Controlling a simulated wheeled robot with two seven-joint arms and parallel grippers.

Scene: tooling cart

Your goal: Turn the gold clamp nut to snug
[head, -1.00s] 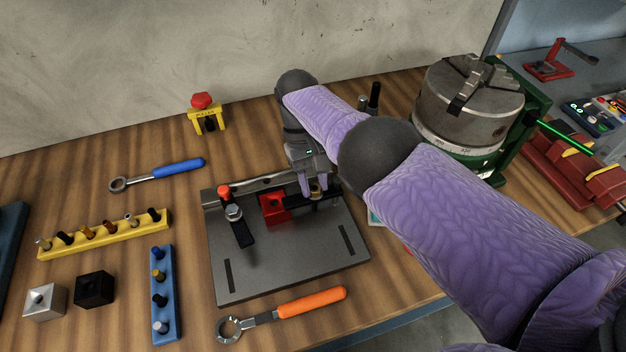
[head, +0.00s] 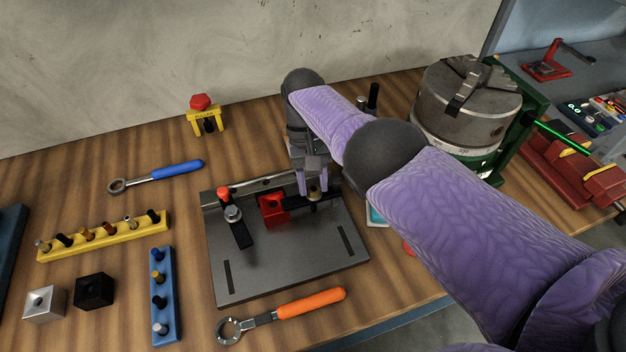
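The gold clamp nut (head: 314,194) sits on the black clamp strap at the right rear of a dark grey fixture plate (head: 285,265). My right gripper (head: 312,187) points down at this nut. Its two lavender fingers are apart, with the tips just above and behind the nut; I see a gap between them and no clear grip. Whether a fingertip touches the nut is hard to tell. A red block (head: 272,209) stands left of the nut. A second clamp with a silver nut (head: 233,213) and red-topped post is at the plate's left. My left gripper is out of view.
An orange-handled wrench (head: 310,302) lies in front of the plate, a blue-handled one (head: 175,169) behind left. Yellow (head: 105,236) and blue (head: 161,295) peg racks stand left. A large chuck (head: 468,105) stands right of my forearm.

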